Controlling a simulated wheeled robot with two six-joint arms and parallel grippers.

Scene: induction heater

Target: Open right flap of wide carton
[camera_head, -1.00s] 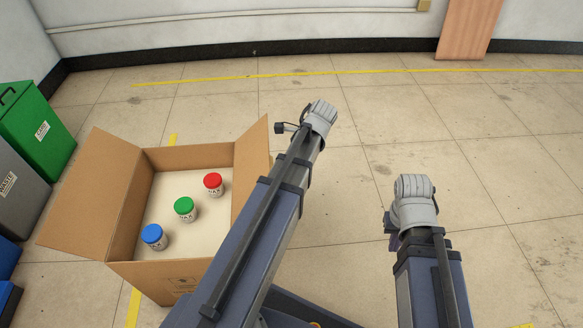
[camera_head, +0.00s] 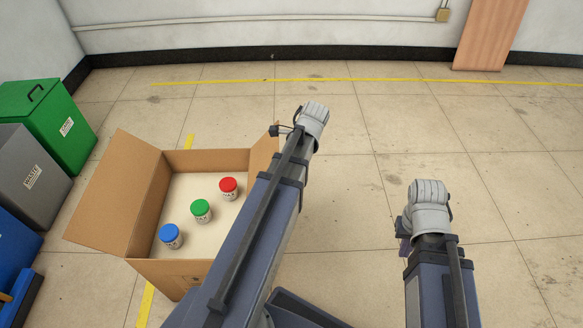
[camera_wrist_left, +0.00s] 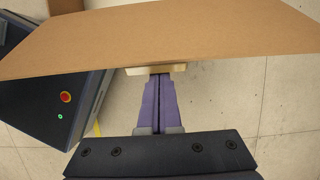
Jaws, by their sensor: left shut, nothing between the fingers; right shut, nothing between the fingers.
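The wide carton (camera_head: 185,271) stands open on the floor at left in the head view. Its left flap (camera_head: 112,190) is spread outward. Its right flap (camera_head: 264,149) stands up at the right edge, partly hidden behind my left arm. In the left wrist view a broad cardboard panel (camera_wrist_left: 165,32), apparently this flap, spans the top. My left gripper (camera_wrist_left: 160,78) has its purple fingers shut and empty, tips at the panel's lower edge; contact is unclear. It is hidden in the head view. My right gripper (camera_head: 403,246) is mostly hidden by its arm, well right of the carton.
Jars with blue (camera_head: 171,231), green (camera_head: 201,205) and red (camera_head: 228,184) lids stand inside the carton. Green (camera_head: 45,122) and grey (camera_head: 28,175) bins stand left of it. A wooden board (camera_head: 488,35) leans at the back wall. The floor right of the carton is clear.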

